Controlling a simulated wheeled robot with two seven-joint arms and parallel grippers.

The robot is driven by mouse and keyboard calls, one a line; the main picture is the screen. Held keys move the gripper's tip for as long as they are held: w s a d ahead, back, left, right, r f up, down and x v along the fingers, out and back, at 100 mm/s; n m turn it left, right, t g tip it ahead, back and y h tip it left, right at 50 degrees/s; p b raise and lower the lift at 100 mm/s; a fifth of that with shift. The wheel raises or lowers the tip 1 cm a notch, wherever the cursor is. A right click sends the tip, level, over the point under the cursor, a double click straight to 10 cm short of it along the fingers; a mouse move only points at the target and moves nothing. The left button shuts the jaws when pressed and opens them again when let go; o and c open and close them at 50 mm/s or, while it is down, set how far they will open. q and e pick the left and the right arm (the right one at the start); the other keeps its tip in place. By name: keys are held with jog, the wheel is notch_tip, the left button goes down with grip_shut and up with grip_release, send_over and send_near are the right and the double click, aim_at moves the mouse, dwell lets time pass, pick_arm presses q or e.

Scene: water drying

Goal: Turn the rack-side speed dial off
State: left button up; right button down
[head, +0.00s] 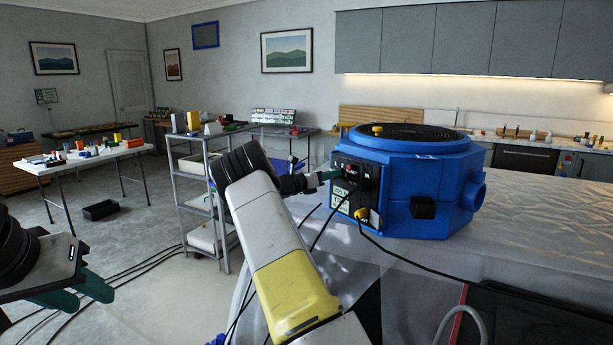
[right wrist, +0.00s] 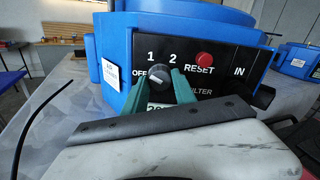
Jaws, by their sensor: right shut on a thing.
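A blue air-mover unit (head: 440,200) stands on the plastic-covered surface, with a black control panel (head: 357,180) facing left toward the shelf rack. In the right wrist view its dial (right wrist: 158,73) has OFF, 1 and 2 printed around it. The dial's pointer is too small to read surely. My right gripper (right wrist: 159,88) is shut on the dial, one green finger on each side. In the head view my right gripper (head: 326,177) reaches the panel, and its fingers partly hide the dial. My left gripper (head: 92,301) is open and empty at the lower left.
A red RESET button (right wrist: 205,60) sits just right of the dial. A yellow plug (head: 361,214) and black cables hang below the panel. A second blue unit (right wrist: 297,60) shows at the right wrist view's edge. A grey shelf rack (head: 203,190) stands left.

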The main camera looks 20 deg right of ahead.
jog(key=n, duration=0.4)
jog(key=shift+n, duration=0.4)
jog(key=shift+f+n, duration=0.1)
jog(key=shift+n, duration=0.2)
jog(key=c, duration=1)
grip_release()
jog(key=v, duration=0.8)
